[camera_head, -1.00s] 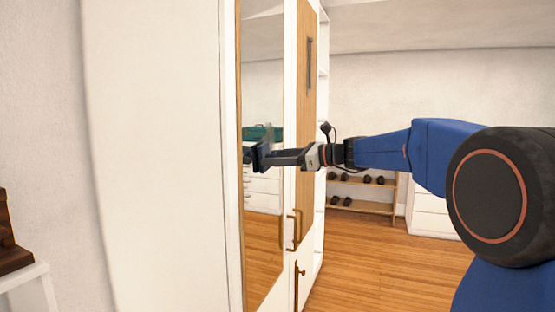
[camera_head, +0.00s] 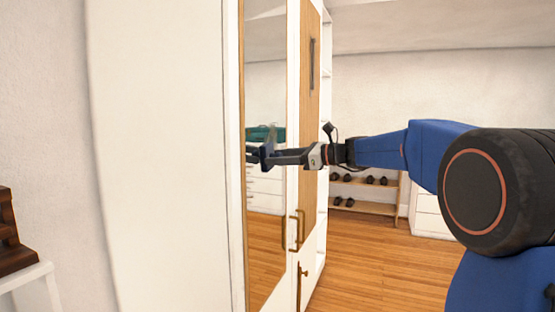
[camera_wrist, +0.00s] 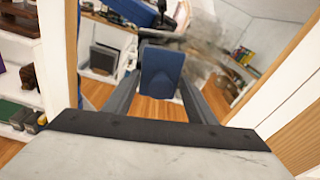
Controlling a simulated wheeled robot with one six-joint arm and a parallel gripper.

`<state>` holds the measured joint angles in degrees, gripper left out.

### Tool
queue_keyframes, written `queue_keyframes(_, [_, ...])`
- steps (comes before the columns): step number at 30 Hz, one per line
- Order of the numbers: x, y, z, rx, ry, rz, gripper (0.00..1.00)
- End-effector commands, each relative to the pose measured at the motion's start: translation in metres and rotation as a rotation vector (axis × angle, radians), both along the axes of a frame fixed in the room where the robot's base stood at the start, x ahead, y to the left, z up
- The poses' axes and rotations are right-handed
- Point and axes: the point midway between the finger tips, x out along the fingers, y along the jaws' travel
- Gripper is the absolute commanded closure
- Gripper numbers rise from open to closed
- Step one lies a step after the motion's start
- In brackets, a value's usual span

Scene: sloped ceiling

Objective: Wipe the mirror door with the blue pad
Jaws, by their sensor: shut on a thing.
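The mirror door (camera_head: 266,225) is a tall narrow mirror in a wooden frame, seen at a steep angle on the white wardrobe in the head view. My gripper (camera_head: 268,155) reaches in from the right at about the mirror's mid height. In the wrist view my gripper (camera_wrist: 160,100) is shut on the blue pad (camera_wrist: 161,72), which stands between the two dark fingers in front of the mirror. The pad also shows in the head view (camera_head: 268,152), small and dark blue at the fingertips. I cannot tell whether it touches the glass.
Brass handles (camera_head: 296,230) stick out beside the mirror, below my arm. A wooden door with a long handle (camera_head: 311,62) is to the right. A shoe rack (camera_head: 364,195) stands against the back wall. The wooden floor (camera_head: 370,260) is clear.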

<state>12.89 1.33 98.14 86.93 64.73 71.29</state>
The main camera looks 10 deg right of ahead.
Motion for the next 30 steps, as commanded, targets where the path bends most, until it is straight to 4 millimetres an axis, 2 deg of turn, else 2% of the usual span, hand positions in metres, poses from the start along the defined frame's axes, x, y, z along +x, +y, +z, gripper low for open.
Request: queue_keyframes(30, [0.046,-0.031,0.0,0.001,-0.001,0.0,0.67])
